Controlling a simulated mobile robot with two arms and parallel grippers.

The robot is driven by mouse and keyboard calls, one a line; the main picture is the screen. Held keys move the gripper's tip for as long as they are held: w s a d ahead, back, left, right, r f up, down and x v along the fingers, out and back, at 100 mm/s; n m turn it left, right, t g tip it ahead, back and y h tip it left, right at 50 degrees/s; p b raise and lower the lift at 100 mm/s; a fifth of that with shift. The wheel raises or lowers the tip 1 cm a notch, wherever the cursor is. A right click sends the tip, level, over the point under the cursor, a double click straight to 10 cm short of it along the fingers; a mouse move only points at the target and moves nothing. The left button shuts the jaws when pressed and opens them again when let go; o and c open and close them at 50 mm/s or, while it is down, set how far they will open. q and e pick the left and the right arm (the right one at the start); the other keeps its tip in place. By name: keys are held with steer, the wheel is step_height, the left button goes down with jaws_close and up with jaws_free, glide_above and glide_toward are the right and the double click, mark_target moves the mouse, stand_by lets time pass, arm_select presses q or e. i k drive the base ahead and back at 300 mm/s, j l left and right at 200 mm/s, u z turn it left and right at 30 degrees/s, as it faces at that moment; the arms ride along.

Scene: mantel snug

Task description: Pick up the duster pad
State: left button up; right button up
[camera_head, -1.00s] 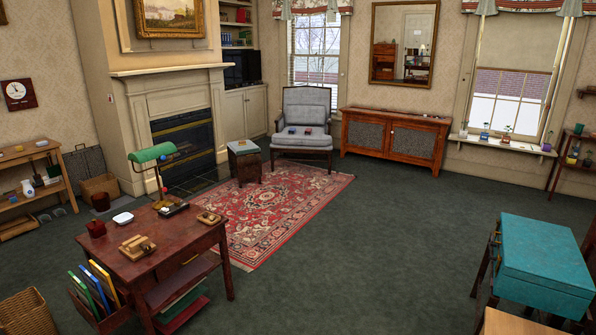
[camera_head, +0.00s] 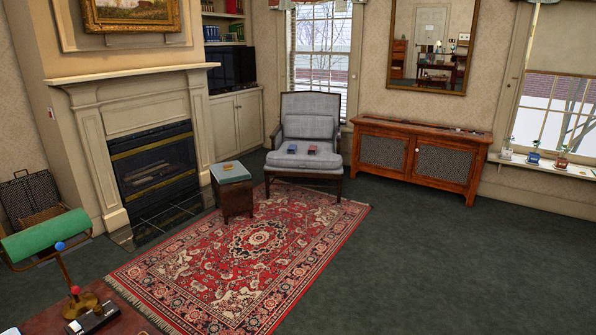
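I cannot make out a duster pad for certain in this view. A small blue item (camera_head: 292,148) and a small red item (camera_head: 312,149) lie apart on the seat of the grey armchair (camera_head: 311,126). They are too small to identify. A small dark wooden stool (camera_head: 236,203) with a pale blue-green top stands left of the chair, with a tiny item on top. Neither of my grippers shows.
A patterned red rug (camera_head: 240,262) lies before the fireplace (camera_head: 155,170). A wooden cabinet (camera_head: 413,158) stands along the back wall. A desk corner (camera_head: 125,322) with a green lamp (camera_head: 45,235) is at lower left. Dark green carpet (camera_head: 450,265) is clear at right.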

mark_target(226, 166)
steer(key=i, duration=3.35)
steer(key=i+j+z, duration=0.1)
steer(key=i, duration=1.55)
